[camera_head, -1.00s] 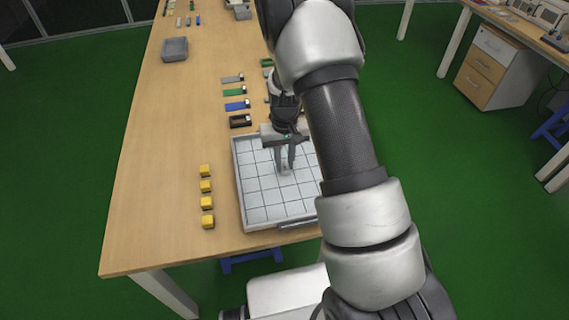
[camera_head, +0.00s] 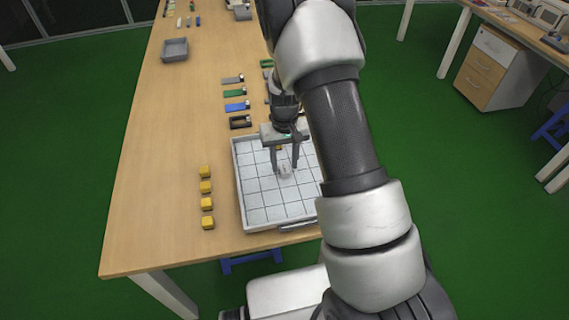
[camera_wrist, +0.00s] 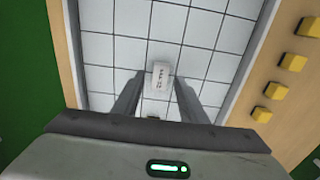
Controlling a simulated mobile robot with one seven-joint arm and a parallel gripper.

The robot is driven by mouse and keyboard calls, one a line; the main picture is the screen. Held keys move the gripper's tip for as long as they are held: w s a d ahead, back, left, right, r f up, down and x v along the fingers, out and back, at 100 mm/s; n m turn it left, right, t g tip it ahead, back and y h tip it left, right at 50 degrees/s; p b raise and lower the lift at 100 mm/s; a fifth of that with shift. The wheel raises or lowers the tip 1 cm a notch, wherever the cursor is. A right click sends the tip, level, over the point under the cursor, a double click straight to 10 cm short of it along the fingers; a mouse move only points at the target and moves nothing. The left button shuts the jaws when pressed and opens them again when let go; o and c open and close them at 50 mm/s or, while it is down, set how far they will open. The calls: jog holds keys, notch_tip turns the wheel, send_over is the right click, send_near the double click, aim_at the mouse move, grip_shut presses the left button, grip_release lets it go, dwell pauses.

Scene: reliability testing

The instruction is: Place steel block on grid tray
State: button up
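The steel block (camera_head: 285,170) is a small light grey block with dark lettering. It rests on the white grid tray (camera_head: 258,215), near the tray's middle, and it also shows in the wrist view (camera_wrist: 160,76). My gripper (camera_head: 285,170) is over the tray with its fingers pointing down. In the wrist view, my gripper (camera_wrist: 158,85) is open, with the block between the fingertips and a gap on each side. My arm hides the right part of the tray in the head view.
Several yellow blocks (camera_head: 206,187) stand in a row left of the tray. Blue (camera_head: 237,106), green (camera_head: 234,93) and dark (camera_head: 240,122) parts lie behind it. A grey bin (camera_head: 175,50) sits farther back. The left of the wooden table (camera_head: 150,190) is clear.

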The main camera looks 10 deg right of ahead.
notch_tip(320, 180, up, 11)
notch_tip(320, 180, up, 9)
jog(key=t, duration=0.1)
send_over(284, 168)
jog(key=s, duration=0.3)
jog(key=s+r+t, duration=0.2)
jog(key=s+r, duration=0.5)
jog(key=s, duration=0.4)
jog(key=s+r+t, duration=0.2)
jog(key=s+r, duration=0.5)
jog(key=s, duration=0.4)
jog(key=shift+t+p, duration=0.3)
jog(key=shift+p, duration=0.15)
jog(key=shift+s+d, duration=0.1)
jog(key=shift+s, duration=0.05)
